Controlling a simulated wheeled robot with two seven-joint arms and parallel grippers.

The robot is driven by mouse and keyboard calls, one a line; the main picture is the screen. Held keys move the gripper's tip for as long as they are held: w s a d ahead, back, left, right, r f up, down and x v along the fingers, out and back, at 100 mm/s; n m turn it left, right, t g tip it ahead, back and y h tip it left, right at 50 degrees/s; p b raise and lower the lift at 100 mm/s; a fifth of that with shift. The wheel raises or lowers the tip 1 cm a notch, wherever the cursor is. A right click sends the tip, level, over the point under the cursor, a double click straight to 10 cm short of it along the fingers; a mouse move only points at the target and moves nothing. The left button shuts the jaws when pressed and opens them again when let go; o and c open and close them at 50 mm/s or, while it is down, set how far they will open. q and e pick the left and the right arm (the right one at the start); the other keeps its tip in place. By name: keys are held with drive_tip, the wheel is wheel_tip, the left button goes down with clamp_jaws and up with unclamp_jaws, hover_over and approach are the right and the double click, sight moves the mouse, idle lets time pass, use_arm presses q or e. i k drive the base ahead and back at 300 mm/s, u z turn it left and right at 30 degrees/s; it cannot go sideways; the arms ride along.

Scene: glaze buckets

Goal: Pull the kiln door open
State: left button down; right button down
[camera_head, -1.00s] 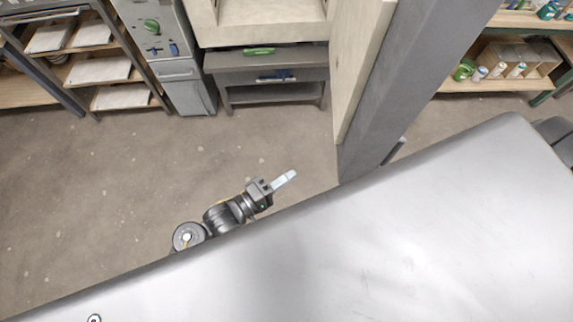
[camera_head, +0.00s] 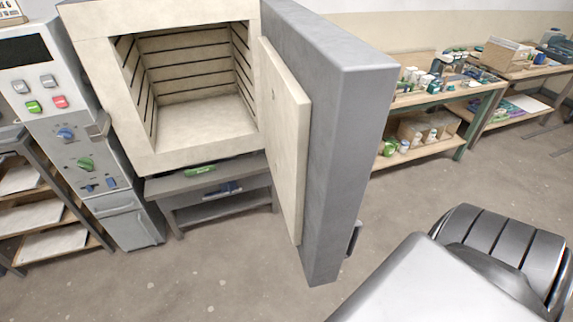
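The kiln (camera_head: 158,158) stands at the upper left of the head view. Its chamber (camera_head: 190,70) is open to view, pale inside with dark grooves along the walls, and looks empty. The kiln door (camera_head: 340,150) is swung wide open on the right side of the chamber. It has a grey outer shell and a cream inner block (camera_head: 283,135). A small dark part, possibly its handle (camera_head: 353,238), shows low at the door's right edge. Neither of my grippers is in view.
A control cabinet (camera_head: 65,75) with buttons and knobs stands left of the kiln, beside a rack (camera_head: 45,212) of pale slabs. A grey stand (camera_head: 225,205) is under the kiln. Green-framed workbenches (camera_head: 470,100) line the right wall. The floor (camera_head: 215,275) before the kiln is clear.

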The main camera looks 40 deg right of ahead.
sight(327, 94)
drive_tip(key=u, duration=0.35)
drive_tip(key=k, duration=0.1)
drive_tip(key=z, duration=2.05)
